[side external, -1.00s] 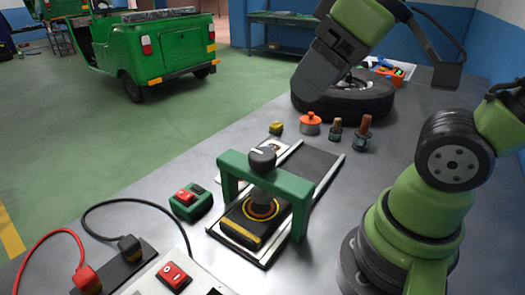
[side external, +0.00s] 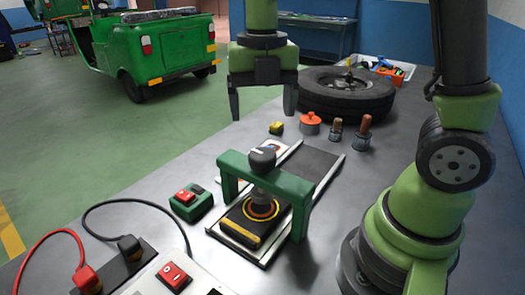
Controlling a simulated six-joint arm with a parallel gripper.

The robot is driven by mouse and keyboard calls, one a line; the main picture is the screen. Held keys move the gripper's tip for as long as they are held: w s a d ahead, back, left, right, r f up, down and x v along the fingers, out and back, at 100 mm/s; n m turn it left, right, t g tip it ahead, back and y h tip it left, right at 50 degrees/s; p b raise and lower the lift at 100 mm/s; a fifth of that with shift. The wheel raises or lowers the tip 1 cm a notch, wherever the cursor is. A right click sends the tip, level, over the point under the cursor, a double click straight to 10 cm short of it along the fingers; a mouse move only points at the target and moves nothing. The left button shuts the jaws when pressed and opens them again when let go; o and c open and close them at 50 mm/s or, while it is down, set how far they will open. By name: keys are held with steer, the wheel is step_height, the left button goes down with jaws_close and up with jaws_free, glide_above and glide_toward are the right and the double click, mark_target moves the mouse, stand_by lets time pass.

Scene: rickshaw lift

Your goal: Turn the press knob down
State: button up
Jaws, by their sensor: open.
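The press knob (side external: 262,158) is a dark round knob with a light mark, on top of the green press frame (side external: 285,183). Below it, a black block with yellow stripes and an orange ring (side external: 262,207) sits on a flat rail track (side external: 318,165). My gripper (side external: 263,112) is open and empty, its two dark fingers pointing down. In the picture it is above the knob and apart from it; how far behind or over it, I cannot tell.
A green box with a red switch (side external: 191,202) stands left of the press. A power strip (side external: 115,270) with cables and a panel with a red switch (side external: 174,276) are in front. A tyre (side external: 345,95), an orange-topped pot (side external: 310,123), a yellow piece (side external: 276,128) and two small bottles (side external: 363,134) stand behind.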

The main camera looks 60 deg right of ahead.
mark_target(262, 154)
step_height(262, 154, down, 9)
steer(key=shift+f, duration=0.1)
stand_by(0.3)
steer(key=c, duration=0.9)
